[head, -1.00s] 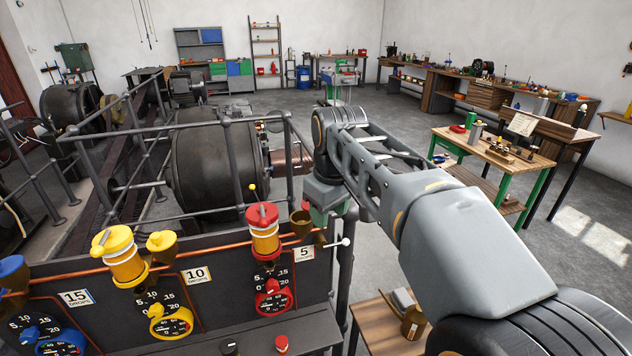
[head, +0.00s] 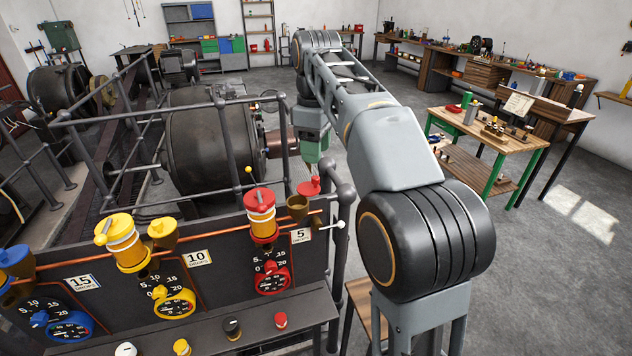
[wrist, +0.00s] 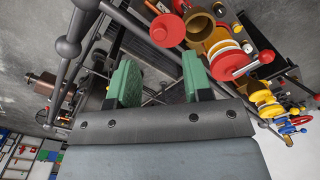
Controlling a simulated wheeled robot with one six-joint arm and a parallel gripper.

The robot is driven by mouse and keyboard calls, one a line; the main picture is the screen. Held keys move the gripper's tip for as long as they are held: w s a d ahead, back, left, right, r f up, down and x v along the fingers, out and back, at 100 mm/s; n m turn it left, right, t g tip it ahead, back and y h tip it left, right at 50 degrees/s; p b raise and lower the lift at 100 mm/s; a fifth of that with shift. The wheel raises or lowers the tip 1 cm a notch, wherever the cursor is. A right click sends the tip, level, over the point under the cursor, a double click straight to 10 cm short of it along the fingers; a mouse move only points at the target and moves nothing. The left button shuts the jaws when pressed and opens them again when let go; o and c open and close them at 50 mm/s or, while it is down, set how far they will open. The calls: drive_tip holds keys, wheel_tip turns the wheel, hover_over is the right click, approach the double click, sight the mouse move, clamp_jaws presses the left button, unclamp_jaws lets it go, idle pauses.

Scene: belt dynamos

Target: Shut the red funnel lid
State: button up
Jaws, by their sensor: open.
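The red funnel lid (head: 309,187) is swung open, out to the side of its brass funnel (head: 298,208), beside the red-capped oiler (head: 261,215). In the wrist view the flat red lid (wrist: 167,30) is next to the open mouth of the funnel (wrist: 199,25). My gripper (head: 315,158) hangs behind and above the lid in the head view. Its two green fingers (wrist: 160,80) are spread apart with nothing between them in the wrist view. They are apart from the lid.
Grey guard rails (head: 230,140) run behind the panel, with a rail post (head: 345,192) just right of the lid. Yellow (head: 123,240) and blue (head: 14,262) oilers stand to the left. A white-tipped lever (head: 338,225) sticks out below the funnel.

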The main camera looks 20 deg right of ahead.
sight(316, 177)
wheel_tip(316, 177, down, 8)
drive_tip(key=shift+r+b, duration=0.1)
drive_tip(key=shift+b, duration=0.3)
clamp_jaws()
idle(0.4)
